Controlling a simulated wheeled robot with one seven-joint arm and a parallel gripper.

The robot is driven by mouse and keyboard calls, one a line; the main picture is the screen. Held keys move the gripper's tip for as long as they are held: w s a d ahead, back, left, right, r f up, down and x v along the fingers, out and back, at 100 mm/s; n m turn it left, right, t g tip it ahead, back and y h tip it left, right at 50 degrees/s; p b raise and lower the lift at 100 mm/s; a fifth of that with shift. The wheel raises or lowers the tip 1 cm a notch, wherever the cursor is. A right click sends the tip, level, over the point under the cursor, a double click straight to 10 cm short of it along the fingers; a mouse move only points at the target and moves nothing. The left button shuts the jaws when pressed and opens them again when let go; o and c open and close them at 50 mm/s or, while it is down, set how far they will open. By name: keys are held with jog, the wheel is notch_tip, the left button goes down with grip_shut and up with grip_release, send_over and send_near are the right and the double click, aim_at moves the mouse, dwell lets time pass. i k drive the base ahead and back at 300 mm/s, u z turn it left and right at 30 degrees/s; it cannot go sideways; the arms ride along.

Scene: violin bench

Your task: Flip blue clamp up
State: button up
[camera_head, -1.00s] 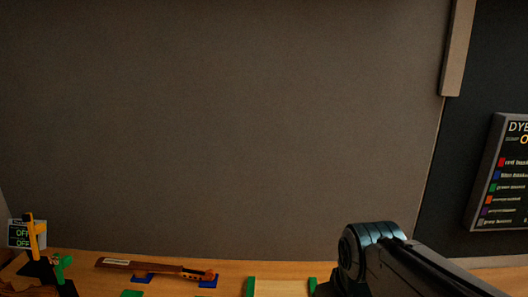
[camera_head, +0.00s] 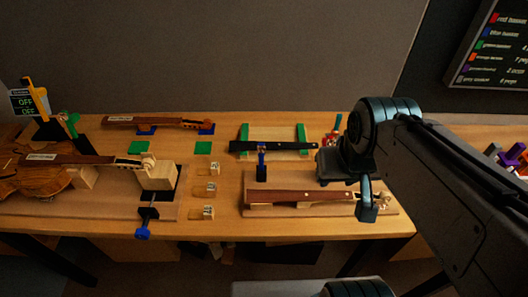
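A blue clamp (camera_head: 143,229) with a dark body hangs at the front edge of the bench, below a pale wooden block (camera_head: 158,176) by the violin's neck. Another upright blue-topped piece on a black base (camera_head: 261,160) stands mid-bench, at a long black bar (camera_head: 274,146). I cannot tell whether it is a clamp. My gripper (camera_head: 366,209) points down over the right end of a brown neck (camera_head: 305,197) on a board, well right of both blue pieces. Its fingers are small and overlap in view, so their opening is unclear.
A violin (camera_head: 30,178) lies at the left. Another neck (camera_head: 157,123) rests on blue supports at the back. Orange and green upright clamps (camera_head: 68,122) stand at the back left. Small wooden blocks (camera_head: 207,190) line the middle. Purple pieces (camera_head: 512,158) are at the right.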

aim_at(261, 147)
jog(key=k, duration=1.1)
jog(key=u, duration=0.65)
jog(key=i, duration=1.5)
jog(key=z, duration=0.15)
